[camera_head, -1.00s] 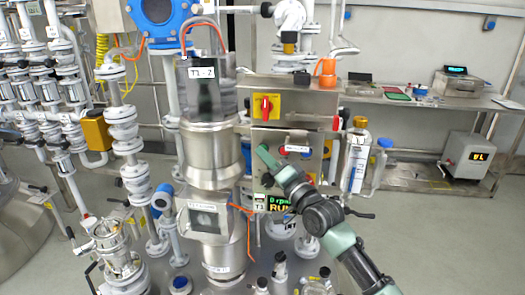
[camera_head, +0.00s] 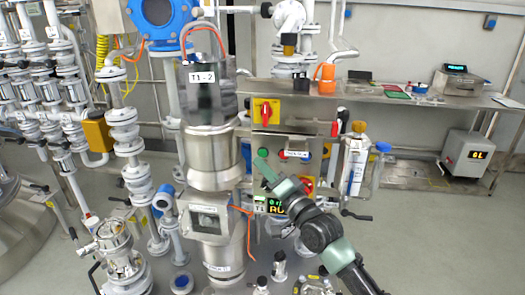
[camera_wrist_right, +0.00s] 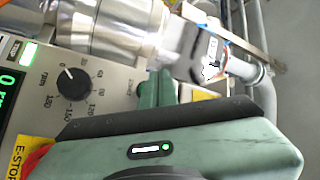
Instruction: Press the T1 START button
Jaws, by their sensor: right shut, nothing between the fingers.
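The T1 control box (camera_head: 296,142) stands in the middle of the head view. A green button (camera_head: 263,153) shows on its upper left, with a red button (camera_head: 283,155) to its right; their lettering is too small to read. My right gripper (camera_head: 263,166) is shut and empty, its tip just below the green button in the picture and in front of the panel. I cannot tell the gap in depth. In the right wrist view the green fingers (camera_wrist_right: 156,90) are together beside the panel. The lit display (camera_head: 277,207) is partly behind my gripper. My left gripper is not in view.
A red rotary switch (camera_head: 265,111) on yellow sits above the buttons. An emergency stop (camera_head: 307,183) is close to my right wrist. The wrist view shows an rpm dial (camera_wrist_right: 72,84). A steel vessel (camera_head: 212,155) and an orange cable stand just left of the panel.

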